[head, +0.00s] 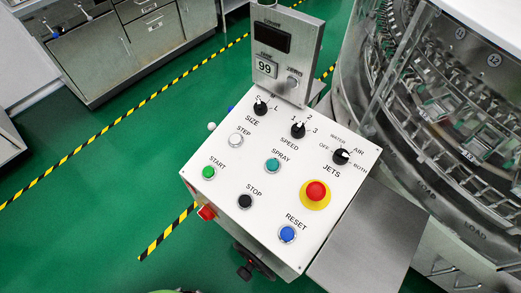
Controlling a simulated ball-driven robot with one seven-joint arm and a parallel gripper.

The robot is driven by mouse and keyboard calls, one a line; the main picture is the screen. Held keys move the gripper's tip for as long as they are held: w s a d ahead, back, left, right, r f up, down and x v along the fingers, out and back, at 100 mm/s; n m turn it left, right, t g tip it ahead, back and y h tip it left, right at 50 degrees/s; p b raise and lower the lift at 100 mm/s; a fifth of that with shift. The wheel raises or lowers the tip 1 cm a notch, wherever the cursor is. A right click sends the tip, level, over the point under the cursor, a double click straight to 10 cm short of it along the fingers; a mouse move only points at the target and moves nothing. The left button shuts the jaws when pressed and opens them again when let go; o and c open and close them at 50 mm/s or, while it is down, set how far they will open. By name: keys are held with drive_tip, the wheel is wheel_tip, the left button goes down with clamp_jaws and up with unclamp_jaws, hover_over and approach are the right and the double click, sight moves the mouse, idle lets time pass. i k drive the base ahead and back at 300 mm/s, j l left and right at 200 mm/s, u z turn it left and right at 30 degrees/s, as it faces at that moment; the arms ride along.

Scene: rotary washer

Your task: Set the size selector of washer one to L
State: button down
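The size selector (260,108) is a small black knob at the upper left of a white, tilted control panel (225,190). The word SIZE is printed below it, and the letters S, M and L run around its top from left to right. Its white mark seems to point up toward S, but it is small and hard to read. My gripper is not in this view, so I cannot see its fingers. Nothing covers the selector.
The panel also carries a speed knob (298,130), a jets knob (341,157), several push buttons and a red emergency stop (316,191). A display box (285,57) reading 99 rises behind the selector. The round metal washer (440,120) stands right. Green floor lies open to the left.

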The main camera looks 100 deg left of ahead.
sight(259, 109)
drive_tip(key=u, duration=1.8)
drive_tip(key=l+u, duration=0.3)
drive_tip(key=l, duration=0.3)
drive_tip(key=k+l+u, duration=0.15)
drive_tip(key=l+u, duration=0.15)
drive_tip(key=l, duration=0.2)
